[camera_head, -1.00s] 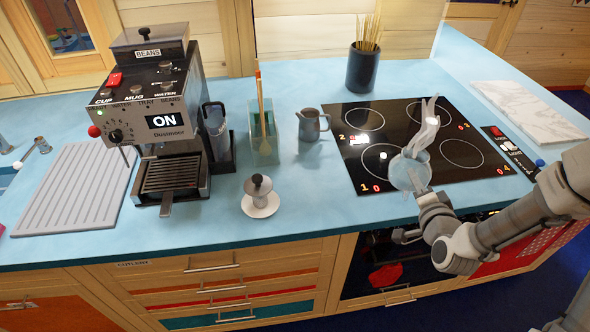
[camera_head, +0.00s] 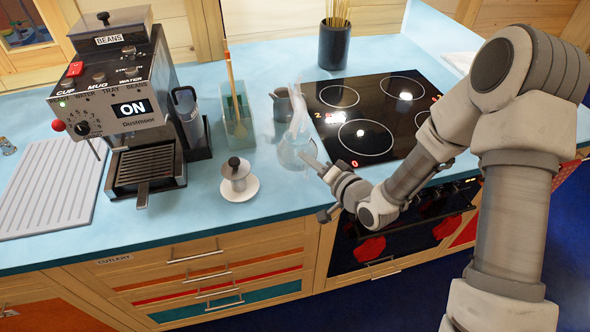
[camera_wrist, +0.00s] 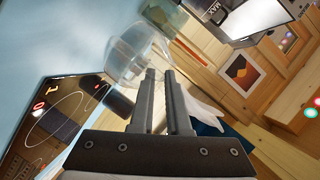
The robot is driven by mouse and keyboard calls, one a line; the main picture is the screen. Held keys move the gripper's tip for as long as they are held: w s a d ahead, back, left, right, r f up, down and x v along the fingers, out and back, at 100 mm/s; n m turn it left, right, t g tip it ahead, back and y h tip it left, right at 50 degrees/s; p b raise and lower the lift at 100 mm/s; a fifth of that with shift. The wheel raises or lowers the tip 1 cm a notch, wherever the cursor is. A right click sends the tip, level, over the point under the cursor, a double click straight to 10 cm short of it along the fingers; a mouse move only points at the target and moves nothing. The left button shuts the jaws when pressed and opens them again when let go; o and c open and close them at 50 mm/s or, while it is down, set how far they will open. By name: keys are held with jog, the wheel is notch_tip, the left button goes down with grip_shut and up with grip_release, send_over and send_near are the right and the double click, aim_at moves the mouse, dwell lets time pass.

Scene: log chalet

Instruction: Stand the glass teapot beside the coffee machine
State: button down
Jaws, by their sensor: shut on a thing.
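The glass teapot (camera_head: 296,152) is clear and hard to make out, with a pale wispy shape rising above it. My gripper (camera_head: 322,168) is shut on it and holds it near the left front edge of the hob. In the wrist view the teapot (camera_wrist: 138,52) shows just beyond my fingertips (camera_wrist: 160,76); the exact grasp point is unclear. I cannot tell how far its base is above the counter.
A ribbed draining board (camera_head: 50,190) lies left of the machine.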

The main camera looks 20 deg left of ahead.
aim_at(293, 170)
jog(key=a, duration=0.1)
jog(key=a+f, duration=0.2)
jog(key=shift+w+a, duration=0.2)
jog(key=shift+w, duration=0.05)
jog(key=shift+f+p, duration=0.4)
jog(key=shift+f, duration=1.6)
jog(key=c, duration=1.3)
grip_release()
jog(key=shift+f, duration=0.15)
jog(key=shift+c, duration=0.2)
jog(key=o, duration=0.4)
jog(key=shift+o, duration=0.2)
